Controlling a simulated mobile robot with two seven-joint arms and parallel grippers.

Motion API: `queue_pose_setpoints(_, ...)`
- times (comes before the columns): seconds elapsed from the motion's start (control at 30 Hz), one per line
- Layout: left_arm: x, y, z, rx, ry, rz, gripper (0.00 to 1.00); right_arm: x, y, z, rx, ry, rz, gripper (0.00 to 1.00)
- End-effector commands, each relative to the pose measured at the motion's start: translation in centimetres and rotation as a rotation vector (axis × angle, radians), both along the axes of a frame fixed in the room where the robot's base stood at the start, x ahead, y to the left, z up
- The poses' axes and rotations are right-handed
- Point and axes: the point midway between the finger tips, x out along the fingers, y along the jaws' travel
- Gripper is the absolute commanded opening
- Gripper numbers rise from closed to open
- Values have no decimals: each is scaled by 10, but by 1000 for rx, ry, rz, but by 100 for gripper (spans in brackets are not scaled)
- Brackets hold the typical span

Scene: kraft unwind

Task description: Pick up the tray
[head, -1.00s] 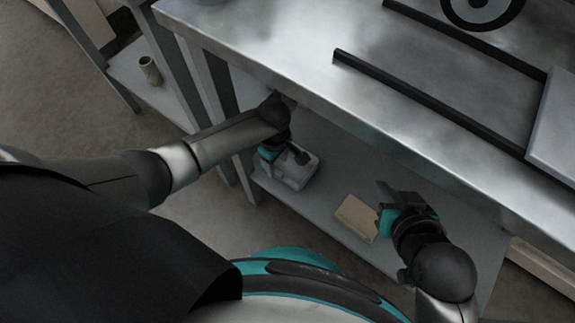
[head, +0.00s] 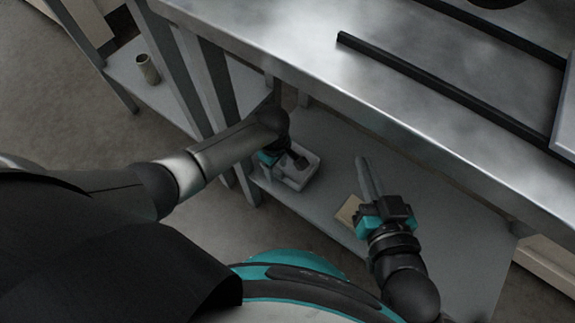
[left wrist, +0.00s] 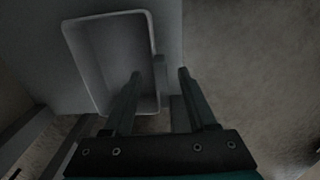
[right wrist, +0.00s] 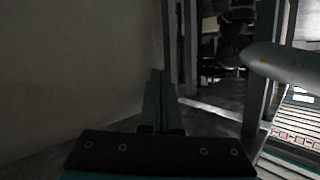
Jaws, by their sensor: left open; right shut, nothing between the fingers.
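The tray (head: 309,168) is a light grey, shallow, open box on the lower shelf of the steel table. It looks empty in the left wrist view (left wrist: 87,57). My left gripper (head: 290,160) is at the tray and partly hides it. In the left wrist view its fingers (left wrist: 160,75) are apart, one over the tray's inside and the other beyond its side wall. I cannot tell whether either finger touches the wall. My right gripper (head: 366,172) is shut and empty, above the shelf to the right of the tray. It also shows in the right wrist view (right wrist: 157,75).
A flat tan piece (head: 347,211) lies on the lower shelf (head: 455,235), partly behind my right gripper. The steel tabletop (head: 300,45) overhangs the shelf, with dark rails (head: 440,90) on top. A small cup-like cylinder (head: 148,68) stands on another shelf at left.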

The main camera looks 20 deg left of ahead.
Motion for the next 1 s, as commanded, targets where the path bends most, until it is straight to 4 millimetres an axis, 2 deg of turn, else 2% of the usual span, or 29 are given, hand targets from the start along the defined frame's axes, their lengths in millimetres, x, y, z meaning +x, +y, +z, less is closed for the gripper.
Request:
queue_pose_setpoints(0.3, 0, -1, -15, -2, 1, 1, 57, -6, 9, 9, 88, -131, -4, 0)
queue_pose_setpoints(0.7, 0, 0, -16, -1, 0, 0, 57, -8, 11, 14, 107, -163, -7, 0)
queue_pose_setpoints(1.0, 0, 0, -16, -1, 1, 0, 24, -8, 11, 14, 107, -162, -7, 0)
